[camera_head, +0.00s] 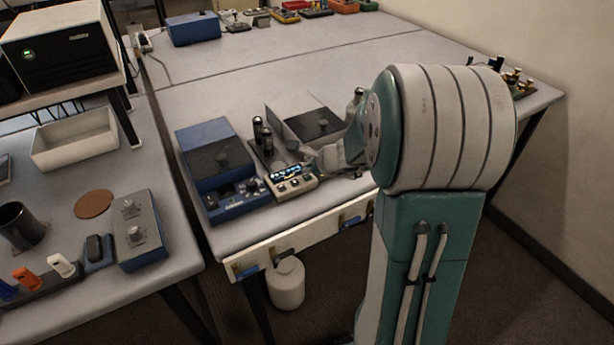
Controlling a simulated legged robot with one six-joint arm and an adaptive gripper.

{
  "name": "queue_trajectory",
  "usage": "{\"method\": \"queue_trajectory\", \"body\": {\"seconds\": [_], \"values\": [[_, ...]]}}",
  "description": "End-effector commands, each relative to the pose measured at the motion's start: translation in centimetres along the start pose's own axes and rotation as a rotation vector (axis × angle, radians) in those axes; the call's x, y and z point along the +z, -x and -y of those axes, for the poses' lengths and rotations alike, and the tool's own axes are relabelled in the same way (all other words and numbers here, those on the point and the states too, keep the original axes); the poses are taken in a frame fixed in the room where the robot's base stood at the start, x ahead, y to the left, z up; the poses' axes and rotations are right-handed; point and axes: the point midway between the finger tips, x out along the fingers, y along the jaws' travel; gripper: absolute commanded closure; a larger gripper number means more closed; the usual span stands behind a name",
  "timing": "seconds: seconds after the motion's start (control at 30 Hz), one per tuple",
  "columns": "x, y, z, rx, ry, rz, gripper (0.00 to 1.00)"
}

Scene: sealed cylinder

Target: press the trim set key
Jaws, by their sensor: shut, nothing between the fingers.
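A small cream control box (292,188) with a lit blue-white display (284,172) sits near the front edge of the table. Small keys (294,183) are set in a row below the display. Their labels are too small to read, so I cannot tell which is the trim set key. My gripper (308,161) is shut and empty, just behind and to the right of the box, over its right end. Whether the fingertips touch the box cannot be told. My wrist hides what lies right behind it.
A blue unit with a dark top (217,160) stands left of the box. Two black upright handles (262,135) and a dark grey unit (318,123) stand behind. The table's back middle is clear.

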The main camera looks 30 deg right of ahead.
Motion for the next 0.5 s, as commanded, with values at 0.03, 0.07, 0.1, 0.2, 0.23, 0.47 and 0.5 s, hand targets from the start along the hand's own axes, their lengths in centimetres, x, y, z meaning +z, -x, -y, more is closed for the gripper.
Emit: {"method": "queue_trajectory", "body": {"seconds": [0.03,0.07,0.1,0.2,0.23,0.47,0.5], "values": [[0.0,0.0,0.0,0.0,0.0,0.0,1.0],[0.0,0.0,0.0,0.0,0.0,0.0,1.0],[0.0,0.0,0.0,0.0,0.0,0.0,1.0],[-0.01,-0.01,-0.01,0.0,0.0,0.0,1.0],[-0.03,-0.03,-0.04,0.0,0.0,0.0,1.0],[-0.38,-0.41,-0.43,0.001,0.0,0.0,1.0],[-0.4,-0.43,-0.45,0.0,-0.001,0.0,1.0]]}}
